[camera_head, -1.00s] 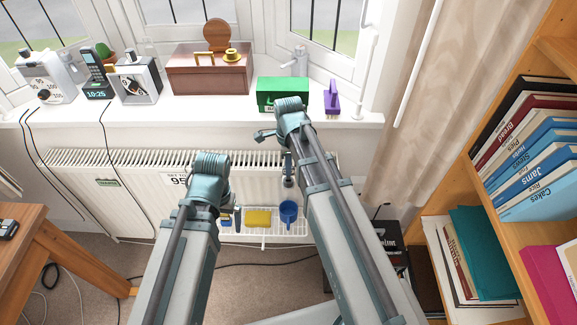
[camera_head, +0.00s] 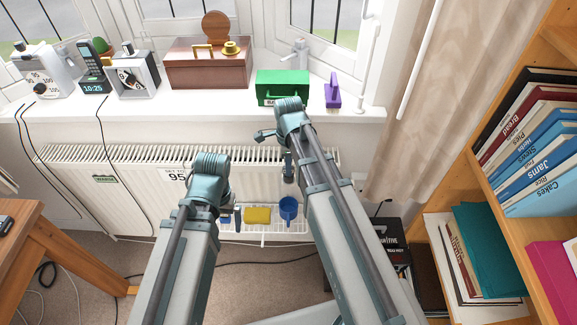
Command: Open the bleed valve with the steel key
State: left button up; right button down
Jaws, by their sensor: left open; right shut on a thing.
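The white radiator (camera_head: 130,190) hangs below the window sill, with my arms in front of it. No bleed valve can be made out; part of the radiator's right end is behind my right arm. My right gripper (camera_head: 288,172) shows only as a small dark part beside my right forearm, in front of the radiator. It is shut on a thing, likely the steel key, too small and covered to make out. My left gripper (camera_head: 237,217) is open, mostly hidden behind my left arm, in front of the wire rack.
The wire rack (camera_head: 270,228) below the radiator holds a yellow sponge (camera_head: 257,215) and a blue mug (camera_head: 288,209). The sill carries a green box (camera_head: 282,86), a wooden chest (camera_head: 207,75) and a purple object (camera_head: 333,93). A bookshelf (camera_head: 500,190) stands right, a wooden table (camera_head: 35,240) left.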

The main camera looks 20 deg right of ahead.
jog(key=shift+f, duration=0.25)
jog(key=c, duration=0.8)
grip_release()
jog(key=shift+r, duration=0.15)
notch_tip(320, 180, up, 14)
jog(key=p, duration=1.3)
jog(key=shift+f+p, duration=0.2)
jog(key=shift+p, duration=0.1)
